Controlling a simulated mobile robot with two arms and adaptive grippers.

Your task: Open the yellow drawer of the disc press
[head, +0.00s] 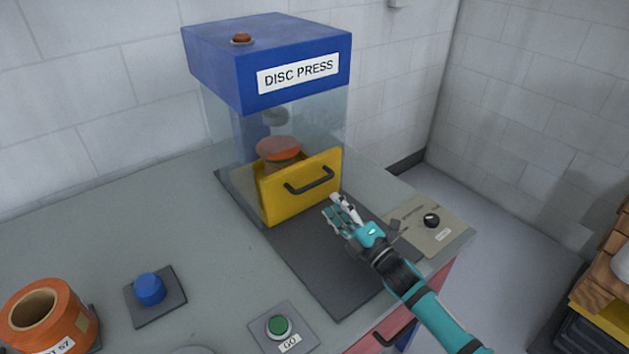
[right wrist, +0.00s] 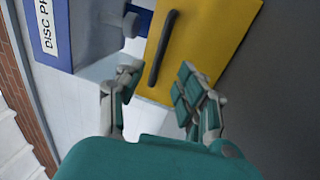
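The disc press (head: 268,62) has a blue top with a "DISC PRESS" label and a clear chamber. The yellow drawer (head: 285,195) fills the lower front of the press, with a dark bar handle (head: 309,181) on its face. Inside the chamber, behind the drawer front, is an orange round thing (head: 279,148). My right gripper (head: 338,208) is open and empty, just in front of and below the handle. In the right wrist view the handle (right wrist: 162,48) stands beyond the gap between the fingers (right wrist: 155,88), apart from them. My left gripper is not in view.
A green GO button (head: 279,326), a blue button (head: 149,289) and an orange roll (head: 46,317) are on the counter (head: 130,215).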

